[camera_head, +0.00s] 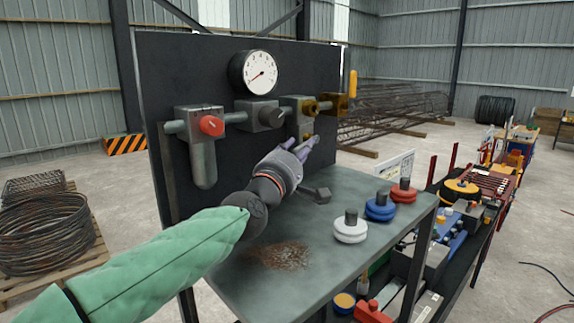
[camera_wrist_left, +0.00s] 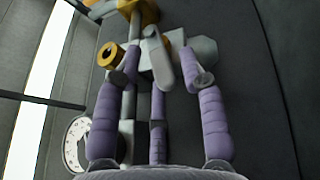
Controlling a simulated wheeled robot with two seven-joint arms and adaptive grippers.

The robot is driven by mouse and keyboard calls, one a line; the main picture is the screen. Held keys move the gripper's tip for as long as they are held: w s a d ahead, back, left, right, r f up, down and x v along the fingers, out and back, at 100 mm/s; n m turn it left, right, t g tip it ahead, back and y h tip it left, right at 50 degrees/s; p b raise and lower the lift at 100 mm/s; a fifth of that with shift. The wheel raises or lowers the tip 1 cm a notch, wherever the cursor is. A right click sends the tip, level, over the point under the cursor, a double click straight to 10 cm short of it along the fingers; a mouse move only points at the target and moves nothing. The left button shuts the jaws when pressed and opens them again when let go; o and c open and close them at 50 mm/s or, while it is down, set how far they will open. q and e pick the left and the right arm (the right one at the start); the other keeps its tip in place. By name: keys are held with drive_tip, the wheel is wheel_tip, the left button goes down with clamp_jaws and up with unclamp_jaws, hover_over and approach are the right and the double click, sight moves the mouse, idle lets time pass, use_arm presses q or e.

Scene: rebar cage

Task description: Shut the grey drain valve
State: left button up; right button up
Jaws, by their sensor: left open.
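A dark upright panel (camera_head: 240,60) carries a pipe line with fittings. My left gripper (camera_head: 303,146) reaches up to the fittings below the line, right of centre on the panel, and partly hides them in the head view. In the left wrist view, its purple fingers (camera_wrist_left: 160,66) are spread apart, one on each side of a grey lever (camera_wrist_left: 158,60). This lever looks like the grey drain valve's handle and lies between the fingertips. I cannot tell whether a finger touches it. A brass valve (camera_head: 335,102) with an upright yellow handle (camera_head: 353,83) sits at the line's right end.
Below is a metal table (camera_head: 340,265) with white (camera_head: 350,230), blue (camera_head: 380,208) and red (camera_head: 403,191) capped discs and a dark hex bolt (camera_head: 318,193). A tool cart stands at the right.

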use_arm(q)
drive_tip(key=v, duration=1.1)
drive_tip(key=shift+s+a, duration=0.1)
drive_tip(key=shift+s, duration=0.05)
drive_tip(key=shift+r, duration=0.1)
